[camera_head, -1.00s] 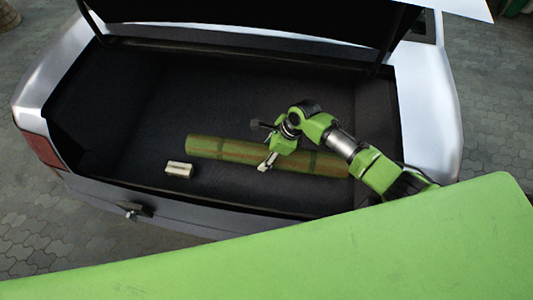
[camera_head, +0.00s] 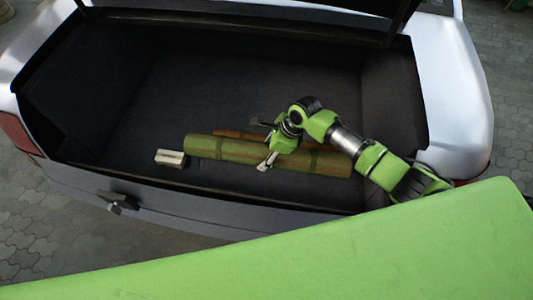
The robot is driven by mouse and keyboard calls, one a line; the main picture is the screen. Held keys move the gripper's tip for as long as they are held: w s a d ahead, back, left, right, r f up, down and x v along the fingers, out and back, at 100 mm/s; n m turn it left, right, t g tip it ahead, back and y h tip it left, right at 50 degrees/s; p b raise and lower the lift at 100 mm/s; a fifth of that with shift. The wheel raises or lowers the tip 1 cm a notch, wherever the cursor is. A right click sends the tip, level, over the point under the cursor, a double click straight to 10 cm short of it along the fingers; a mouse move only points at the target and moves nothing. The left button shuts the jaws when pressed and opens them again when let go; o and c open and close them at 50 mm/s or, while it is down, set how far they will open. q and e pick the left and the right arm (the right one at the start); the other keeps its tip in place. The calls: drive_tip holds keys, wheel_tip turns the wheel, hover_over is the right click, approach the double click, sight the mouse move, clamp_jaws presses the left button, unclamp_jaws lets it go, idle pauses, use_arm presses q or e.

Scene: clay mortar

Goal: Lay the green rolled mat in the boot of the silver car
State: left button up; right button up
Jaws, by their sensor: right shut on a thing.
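The green rolled mat (camera_head: 215,149) lies lengthwise across the picture, within the outline of the open boot (camera_head: 250,80) of the silver car (camera_head: 448,90). My right gripper (camera_head: 267,161) is shut on the mat near its middle, coming from the right. The gripper and my arm hide part of the mat. I cannot tell whether the mat touches the boot floor or is held above it. My left gripper is not in view.
A small pale block (camera_head: 170,158) lies in the boot by the mat's left end. A brown strip (camera_head: 232,134) shows just behind the mat. The boot's front sill (camera_head: 160,211) has a latch (camera_head: 116,200). The back and left of the boot floor are clear.

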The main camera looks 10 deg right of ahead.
wheel_tip(320, 180, down, 14)
drive_tip(key=b, duration=0.6)
drive_tip(key=shift+b, duration=0.4)
drive_tip(key=shift+r, duration=0.1)
drive_tip(key=o, duration=1.6)
drive_tip(key=shift+o, duration=0.5)
drive_tip(key=shift+s, duration=0.15)
